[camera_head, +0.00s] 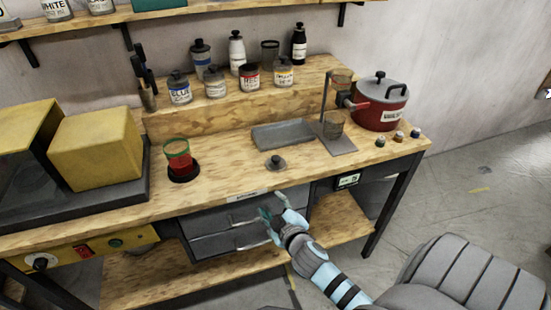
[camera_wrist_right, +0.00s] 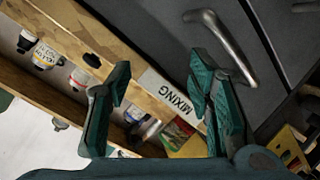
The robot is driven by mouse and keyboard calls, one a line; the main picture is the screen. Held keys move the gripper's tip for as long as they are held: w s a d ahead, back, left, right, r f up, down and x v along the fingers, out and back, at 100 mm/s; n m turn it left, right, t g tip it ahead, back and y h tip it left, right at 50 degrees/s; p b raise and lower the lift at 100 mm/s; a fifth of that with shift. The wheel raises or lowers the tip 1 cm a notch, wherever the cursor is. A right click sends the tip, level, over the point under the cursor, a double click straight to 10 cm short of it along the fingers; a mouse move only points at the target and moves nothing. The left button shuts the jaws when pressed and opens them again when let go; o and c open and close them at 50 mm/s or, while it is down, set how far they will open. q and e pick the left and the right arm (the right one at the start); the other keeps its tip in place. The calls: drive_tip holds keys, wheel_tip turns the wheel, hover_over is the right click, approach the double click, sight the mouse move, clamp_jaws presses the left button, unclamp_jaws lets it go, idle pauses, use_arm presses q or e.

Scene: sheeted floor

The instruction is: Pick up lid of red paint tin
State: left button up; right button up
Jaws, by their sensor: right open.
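The red paint tin (camera_head: 249,77) stands on the raised back shelf of the workbench among other labelled tins; no knob shows on its top. A dark round lid (camera_head: 276,162) with a knob lies alone on the bench top, in front of the grey tray. A small dark round thing in the right wrist view (camera_wrist_right: 92,60), on the wood, appears to be this lid. My right gripper (camera_head: 273,215) is open and empty in front of the drawers, below the bench edge and apart from the lid. Its spread fingers (camera_wrist_right: 160,88) also show in the right wrist view. My left gripper is out of view.
A glass of red paint (camera_head: 178,157) stands left on a dark round base. The grey tray (camera_head: 283,134) lies behind the lid. A red pot (camera_head: 380,103) stands at right. Drawer handles (camera_head: 247,220) jut out near my right gripper. Bench wood around the lid is clear.

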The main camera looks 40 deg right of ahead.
drive_tip(key=w+a+r+n+t+y, duration=0.1)
drive_tip(key=w+r+n+t, duration=0.1)
drive_tip(key=r, duration=0.5)
drive_tip(key=w+a+r+n+t, duration=0.1)
drive_tip(key=w+r+t, duration=0.2)
drive_tip(key=r, duration=0.3)
drive_tip(key=w+a+r+n+g+y, duration=0.2)
drive_tip(key=a+r+n+y, duration=1.15)
drive_tip(key=n, duration=0.75)
drive_tip(key=n+g+h, duration=0.4)
drive_tip(key=g+h, duration=0.7)
drive_tip(key=g, duration=0.1)
approach(276, 158)
drive_tip(key=a+v, duration=0.1)
drive_tip(key=v, duration=0.4)
drive_tip(key=b+x, duration=0.1)
drive_tip(key=x, duration=0.3)
drive_tip(key=b+x, duration=0.1)
drive_tip(key=x, duration=0.4)
drive_tip(key=d+b+x, duration=0.1)
drive_tip(key=x, duration=0.4)
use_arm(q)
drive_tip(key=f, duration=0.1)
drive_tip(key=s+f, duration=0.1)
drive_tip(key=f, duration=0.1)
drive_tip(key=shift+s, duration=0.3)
use_arm(e)
drive_tip(key=c, duration=1)
